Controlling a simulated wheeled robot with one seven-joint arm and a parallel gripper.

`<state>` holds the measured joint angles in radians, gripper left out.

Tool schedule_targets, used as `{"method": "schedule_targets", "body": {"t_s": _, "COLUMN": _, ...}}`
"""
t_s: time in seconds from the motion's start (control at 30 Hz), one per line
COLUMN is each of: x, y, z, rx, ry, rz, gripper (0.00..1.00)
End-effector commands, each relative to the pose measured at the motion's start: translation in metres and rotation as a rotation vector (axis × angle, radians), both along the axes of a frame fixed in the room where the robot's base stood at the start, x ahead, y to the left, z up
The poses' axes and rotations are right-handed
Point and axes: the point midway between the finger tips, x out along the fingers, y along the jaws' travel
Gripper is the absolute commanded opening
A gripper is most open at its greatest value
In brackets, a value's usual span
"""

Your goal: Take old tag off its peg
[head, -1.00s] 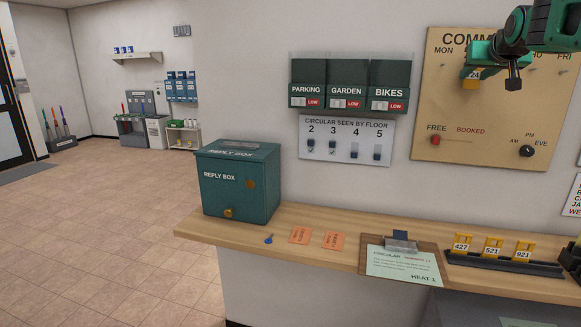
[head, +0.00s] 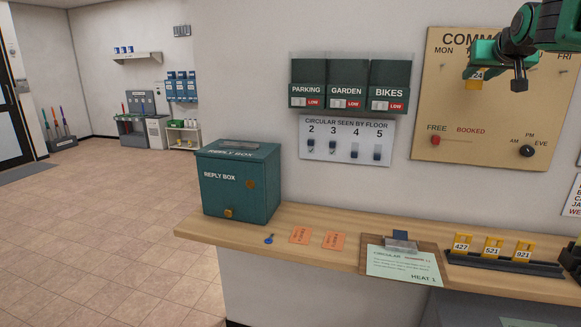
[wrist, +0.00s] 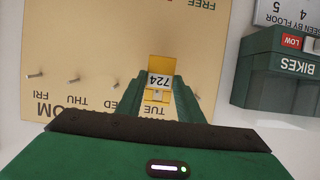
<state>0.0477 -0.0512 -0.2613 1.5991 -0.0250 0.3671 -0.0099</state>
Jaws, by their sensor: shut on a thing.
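The old tag (head: 474,83) is a yellow tag at the TUE column of the tan booking board (head: 440,110). In the wrist view, which is upside down, the tag (wrist: 160,79) reads 724. My gripper (head: 482,70) has its green fingers shut on the tag, also seen in the wrist view (wrist: 160,92). The tag's peg is hidden, and I cannot tell whether the tag is still around it.
Bare pegs (wrist: 37,76) stick out of the board beside the tag. Green PARKING, GARDEN and BIKES holders (head: 347,85) hang left of the board. Below, a wooden counter (head: 300,218) carries a rack (head: 500,262) with yellow tags 427, 521 and 921.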

Motion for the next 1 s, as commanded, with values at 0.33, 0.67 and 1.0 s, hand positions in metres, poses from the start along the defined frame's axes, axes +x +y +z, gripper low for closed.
{"method": "schedule_targets", "body": {"t_s": 0.33, "x": -0.017, "y": 0.005, "z": 0.0, "rx": 0.001, "ry": -0.001, "rz": 0.0, "gripper": 0.14}}
{"method": "schedule_targets", "body": {"t_s": 0.67, "x": -0.039, "y": 0.011, "z": 0.0, "rx": 0.001, "ry": 0.0, "rz": 0.0, "gripper": 0.14}}
{"method": "schedule_targets", "body": {"t_s": 1.0, "x": -0.06, "y": 0.018, "z": 0.0, "rx": 0.0, "ry": -0.001, "rz": 0.001, "gripper": 0.14}}
